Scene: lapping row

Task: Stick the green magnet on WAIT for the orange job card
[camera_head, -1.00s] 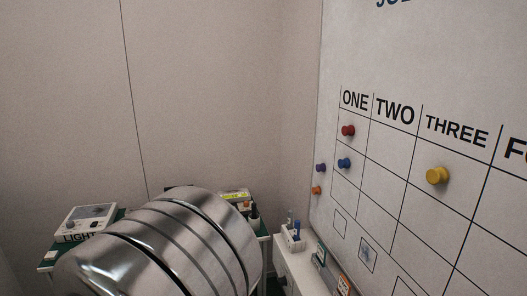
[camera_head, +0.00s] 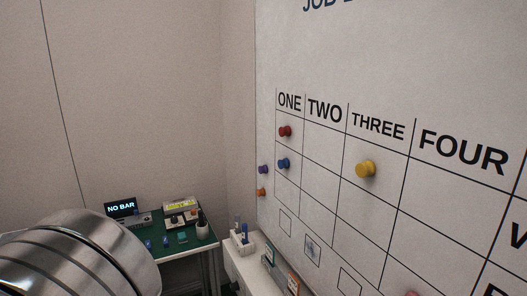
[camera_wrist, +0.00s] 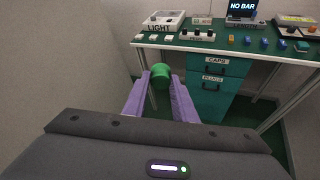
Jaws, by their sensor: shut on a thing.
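My gripper (camera_wrist: 161,92) has purple fingers and is shut on the green magnet (camera_wrist: 161,75), which sits between the fingertips in the wrist view. The job board (camera_head: 420,70) stands at the right of the head view, with columns ONE, TWO, THREE and FOUR. A red magnet (camera_head: 285,131) and a blue magnet (camera_head: 283,163) are under ONE, and a yellow magnet (camera_head: 365,168) is under THREE. A purple magnet (camera_head: 263,169) and an orange magnet (camera_head: 261,192) are at the board's left edge. A heading starting with W is cut off at the right. My gripper is outside the head view.
A green-topped bench (camera_head: 190,238) at the back holds a NO BAR screen (camera_head: 121,208) and small parts. Its drawers (camera_wrist: 212,85) read CAPS and PLUGS. A white ledge (camera_head: 250,266) below the board holds a pen holder and several cards.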

